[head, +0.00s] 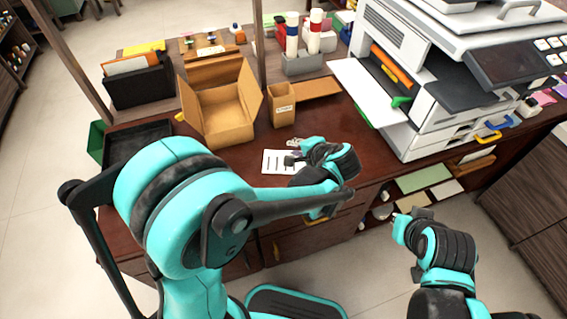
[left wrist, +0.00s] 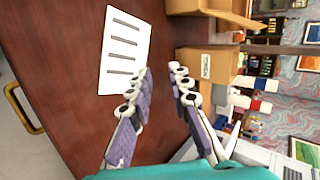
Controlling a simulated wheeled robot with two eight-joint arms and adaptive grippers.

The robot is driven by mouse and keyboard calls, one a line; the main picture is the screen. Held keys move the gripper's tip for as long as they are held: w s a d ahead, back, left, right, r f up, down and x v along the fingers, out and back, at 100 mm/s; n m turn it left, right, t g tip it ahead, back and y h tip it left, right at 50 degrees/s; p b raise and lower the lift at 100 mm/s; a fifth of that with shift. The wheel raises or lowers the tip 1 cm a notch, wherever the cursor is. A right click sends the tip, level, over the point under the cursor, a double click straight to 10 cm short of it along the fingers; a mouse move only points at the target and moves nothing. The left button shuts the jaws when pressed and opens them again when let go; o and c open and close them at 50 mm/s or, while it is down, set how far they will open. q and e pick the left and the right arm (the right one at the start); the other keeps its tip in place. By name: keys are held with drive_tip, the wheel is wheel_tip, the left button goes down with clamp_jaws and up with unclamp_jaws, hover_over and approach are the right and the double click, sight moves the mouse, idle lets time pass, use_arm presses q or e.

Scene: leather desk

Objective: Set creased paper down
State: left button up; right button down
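The paper (head: 280,162) is a small white sheet with several dark printed bars. It lies on the brown desk near the front edge, and it shows whole in the left wrist view (left wrist: 124,50). My left gripper (head: 292,150) is at the paper's right side in the head view, partly hidden by its own wrist. In the left wrist view my left gripper (left wrist: 161,72) has its fingers apart with nothing between them, and the paper lies beside them. My right gripper (head: 402,226) is in front of the desk, away from the paper; its fingers are too small to read.
An open cardboard box (head: 225,115) and a small brown holder (head: 283,106) stand behind the paper. A large printer (head: 430,100) with an opened flap stands to the right. A black tray (head: 135,143) is at the left. Bare desk surrounds the paper.

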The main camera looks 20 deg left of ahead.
use_arm(q)
drive_tip(key=p+v, duration=0.4)
drive_tip(key=v, duration=0.4)
wheel_tip(320, 180, up, 8)
drive_tip(key=s+d+p, duration=0.1)
drive_tip(key=p, duration=0.5)
drive_tip(key=shift+s+d, duration=0.25)
drive_tip(key=shift+s, duration=0.05)
